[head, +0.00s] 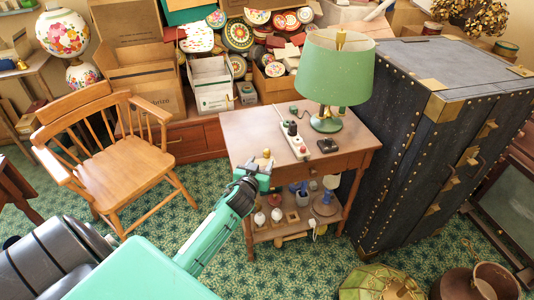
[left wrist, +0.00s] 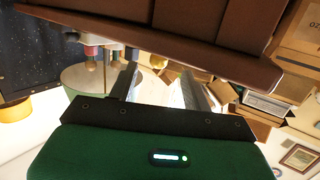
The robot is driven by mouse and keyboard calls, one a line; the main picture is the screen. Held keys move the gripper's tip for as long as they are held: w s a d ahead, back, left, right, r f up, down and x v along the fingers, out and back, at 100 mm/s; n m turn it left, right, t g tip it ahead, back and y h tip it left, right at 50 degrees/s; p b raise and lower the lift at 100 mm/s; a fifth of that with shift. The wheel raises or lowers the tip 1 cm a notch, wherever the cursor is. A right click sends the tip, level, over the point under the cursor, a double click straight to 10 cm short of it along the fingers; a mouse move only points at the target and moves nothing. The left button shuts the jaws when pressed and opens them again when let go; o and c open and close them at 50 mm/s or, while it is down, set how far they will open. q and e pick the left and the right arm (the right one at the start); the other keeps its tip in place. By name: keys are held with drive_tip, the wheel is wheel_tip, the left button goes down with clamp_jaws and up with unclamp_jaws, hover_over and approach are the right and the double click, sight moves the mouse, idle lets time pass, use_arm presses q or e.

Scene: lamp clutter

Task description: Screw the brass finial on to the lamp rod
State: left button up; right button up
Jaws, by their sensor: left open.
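The green lamp (head: 336,75) stands upright at the back of the small wooden table (head: 235,125). The brass tip of its rod (head: 341,40) shows above the shade. A small brass piece (head: 267,154), which looks like the finial, is at the table's front left edge, just beyond my left gripper (head: 264,172). In the left wrist view, a small brass-coloured rounded thing (left wrist: 158,62) shows between the spread fingers of the left gripper (left wrist: 160,82), partly hidden by the table edge. The left gripper is open and empty. My right gripper is not in view.
A white power strip (head: 295,138) and a small dark object (head: 327,146) lie on the tabletop. The lower shelf holds bulbs and small items. A tall dark trunk (head: 400,130) stands close on the right, a wooden chair (head: 110,155) on the left.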

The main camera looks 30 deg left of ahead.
sight(266, 155)
use_arm(q)
drive_tip(key=shift+x, duration=3.45)
drive_tip(key=shift+d+r, duration=0.1)
clamp_jaws()
